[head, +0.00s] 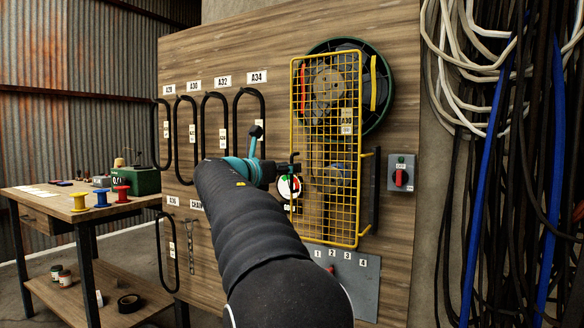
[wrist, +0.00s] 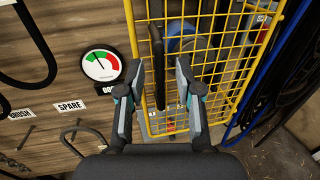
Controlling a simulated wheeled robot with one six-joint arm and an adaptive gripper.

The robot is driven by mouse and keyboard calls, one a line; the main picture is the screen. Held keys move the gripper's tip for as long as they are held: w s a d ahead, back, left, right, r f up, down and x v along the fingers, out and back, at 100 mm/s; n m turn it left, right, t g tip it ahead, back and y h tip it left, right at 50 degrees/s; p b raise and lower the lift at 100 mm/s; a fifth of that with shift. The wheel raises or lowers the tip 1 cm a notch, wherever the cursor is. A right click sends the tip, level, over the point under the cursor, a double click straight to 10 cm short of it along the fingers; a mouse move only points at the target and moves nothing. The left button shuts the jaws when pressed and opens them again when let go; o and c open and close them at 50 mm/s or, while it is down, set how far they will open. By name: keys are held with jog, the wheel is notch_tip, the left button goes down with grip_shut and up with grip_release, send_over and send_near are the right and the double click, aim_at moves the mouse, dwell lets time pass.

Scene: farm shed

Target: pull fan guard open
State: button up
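The fan guard (head: 325,150) is a tall yellow wire-mesh door on the wooden panel, in front of the fan (head: 376,95). It also shows in the wrist view (wrist: 225,68). I cannot tell whether it stands slightly ajar. A black upright bar handle (wrist: 157,65) sits by the guard's left edge. My gripper (head: 290,165) is at that left edge, at mid height. In the wrist view my gripper (wrist: 158,75) is open, with one finger on each side of the handle. I cannot tell whether either finger touches it. In the head view my arm and gripper hide the handle.
A round gauge (wrist: 101,65) is just left of the guard. A red rotary switch (head: 401,178) is to the right, and a numbered grey plate (head: 345,280) is below. Black loops (head: 215,125) hang at left. Cables (head: 510,150) hang at far right. A workbench (head: 75,210) stands left.

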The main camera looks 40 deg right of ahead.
jog(key=shift+w+d, duration=0.2)
jog(key=shift+d, duration=0.8)
grip_shut()
jog(key=shift+a, duration=0.15)
